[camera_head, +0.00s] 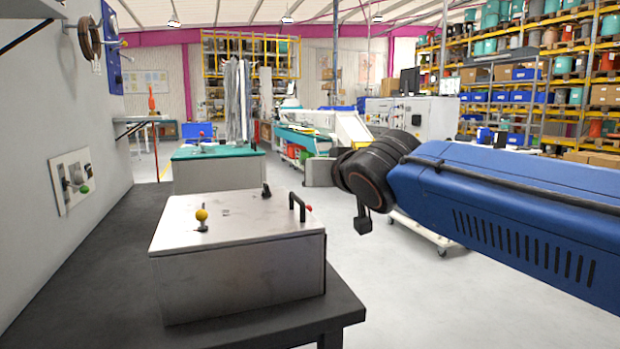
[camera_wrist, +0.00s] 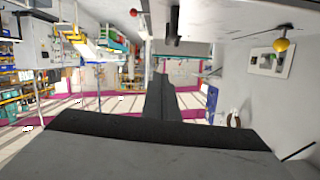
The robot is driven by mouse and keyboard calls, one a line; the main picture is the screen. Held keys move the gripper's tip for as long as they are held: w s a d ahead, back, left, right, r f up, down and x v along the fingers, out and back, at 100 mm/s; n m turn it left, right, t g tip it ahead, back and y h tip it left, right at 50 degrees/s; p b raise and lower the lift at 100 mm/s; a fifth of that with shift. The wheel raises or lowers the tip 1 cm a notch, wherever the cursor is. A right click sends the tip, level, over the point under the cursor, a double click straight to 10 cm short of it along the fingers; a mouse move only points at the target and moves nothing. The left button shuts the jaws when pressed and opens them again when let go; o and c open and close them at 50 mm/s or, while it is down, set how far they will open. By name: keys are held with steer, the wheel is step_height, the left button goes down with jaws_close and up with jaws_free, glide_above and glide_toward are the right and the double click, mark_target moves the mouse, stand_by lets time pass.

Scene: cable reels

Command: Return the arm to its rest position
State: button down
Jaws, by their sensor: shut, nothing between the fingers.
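The fingers of my gripper cannot be made out there. In the wrist view my gripper (camera_wrist: 160,85) shows as dark fingers pressed together, with nothing between them. The wrist picture is upside down. The arm's end is to the right of the grey metal box (camera_head: 238,265) and apart from it in the head view.
The box has a yellow knob (camera_head: 202,215) and a black handle (camera_head: 297,207). It stands on a dark bench (camera_head: 95,290) along the left wall, which bears a switch plate (camera_head: 72,180). A wheeled cart (camera_head: 425,232) is behind my arm. Floor (camera_head: 430,315) at right is clear.

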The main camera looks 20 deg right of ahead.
steer(key=shift+v, duration=2.25)
steer(key=s+d+f+g, duration=0.1)
steer(key=s+f+g, duration=0.2)
steer(key=f, duration=0.8)
steer(key=s+f+g, duration=0.4)
steer(key=s+f, duration=0.4)
steer(key=f, duration=0.4)
steer(key=s+d+f+n+g, duration=0.1)
steer(key=s+f+g, duration=0.2)
steer(key=s+f, duration=0.3)
step_height(320, 180, down, 5)
steer(key=shift+s+d+f+g, duration=0.15)
steer(key=shift+d+g, duration=0.15)
